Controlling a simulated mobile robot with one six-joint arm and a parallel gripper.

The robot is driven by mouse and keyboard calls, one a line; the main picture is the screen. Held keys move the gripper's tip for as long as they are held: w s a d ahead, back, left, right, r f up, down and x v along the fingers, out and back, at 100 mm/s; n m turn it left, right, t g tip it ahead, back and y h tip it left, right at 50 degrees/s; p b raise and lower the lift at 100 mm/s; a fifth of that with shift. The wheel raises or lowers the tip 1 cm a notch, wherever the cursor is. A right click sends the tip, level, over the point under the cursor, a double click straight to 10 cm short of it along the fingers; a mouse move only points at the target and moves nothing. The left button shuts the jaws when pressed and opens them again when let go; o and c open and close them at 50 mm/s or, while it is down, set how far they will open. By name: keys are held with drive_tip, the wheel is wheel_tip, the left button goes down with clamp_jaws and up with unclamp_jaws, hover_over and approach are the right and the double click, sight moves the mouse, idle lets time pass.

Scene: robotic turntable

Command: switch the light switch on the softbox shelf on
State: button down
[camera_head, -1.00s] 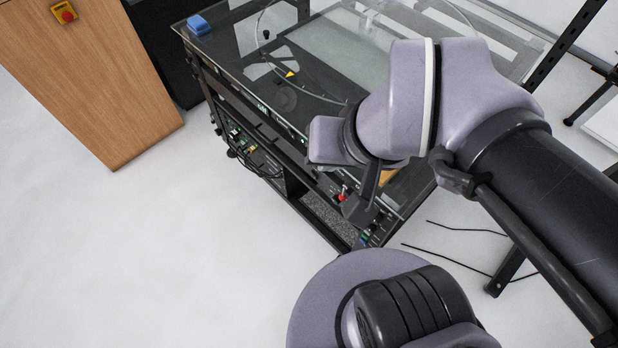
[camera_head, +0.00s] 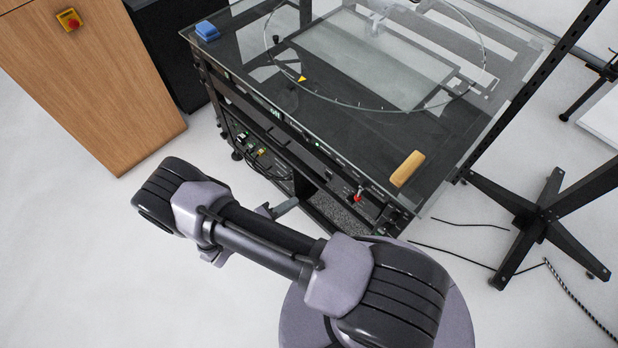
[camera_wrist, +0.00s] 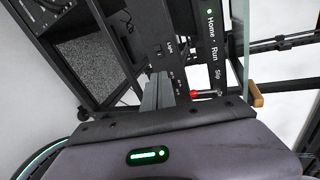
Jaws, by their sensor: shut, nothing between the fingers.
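The black control panel carrying a "Light" label (camera_wrist: 170,47) shows in the wrist view, just beyond my gripper's tips. A small fitting (camera_wrist: 157,48) sits beside that label; it is too small to tell its position. My gripper (camera_wrist: 158,77) is shut and empty, its grey fingers pointing at this panel. In the head view my gripper (camera_head: 287,206) is low at the front of the turntable cart, near its lower shelf. I cannot tell whether the tips touch anything. The switch cannot be made out in the head view.
A red knob (camera_wrist: 195,93) is right of my fingers; it also shows in the head view (camera_head: 358,198). The glass top (camera_head: 350,120) overhangs the panel, with a wooden block (camera_head: 407,168) on it. A wooden cabinet (camera_head: 90,90) stands left. The floor between is free.

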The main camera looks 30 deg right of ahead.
drive_tip(key=shift+s+f+n+t, duration=0.2)
drive_tip(key=shift+f+n+t, duration=0.2)
drive_tip(key=shift+f+n, duration=0.5)
drive_tip(key=b, duration=0.3)
approach(328, 179)
drive_tip(key=x, duration=0.6)
drive_tip(key=shift+w+d+f, duration=0.1)
drive_tip(key=shift+d+f, duration=0.1)
drive_tip(key=shift+f, duration=0.05)
